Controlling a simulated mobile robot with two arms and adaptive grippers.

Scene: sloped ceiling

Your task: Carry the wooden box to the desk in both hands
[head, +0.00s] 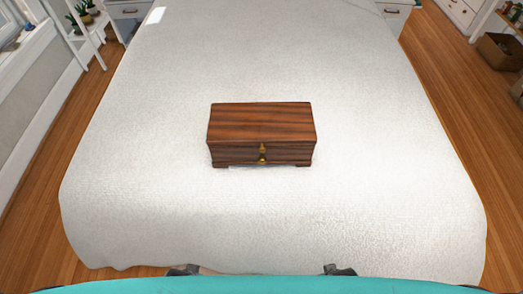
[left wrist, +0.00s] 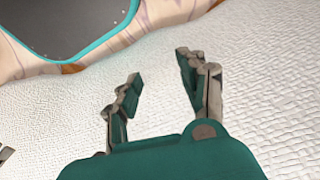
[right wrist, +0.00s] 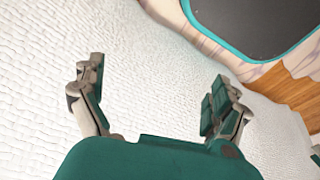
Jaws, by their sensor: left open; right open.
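The wooden box (head: 261,125) is dark reddish-brown with striped grain and small brass fittings on its front. It sits upright and closed on the white bed (head: 150,200), near its middle. My left gripper (head: 184,270) and right gripper (head: 340,270) just show at the bottom of the head view, by the near edge of the bed, well short of the box. In the left wrist view the left gripper (left wrist: 157,85) has its fingers apart with nothing between them. In the right wrist view the right gripper (right wrist: 158,80) is likewise open and empty. No desk can be made out for certain.
The bed fills most of the floor ahead. Wooden floor (head: 455,110) runs along both sides. White drawer units (head: 393,14) stand at the far end, a plant shelf (head: 88,35) at far left, and a brown basket (head: 499,50) at far right.

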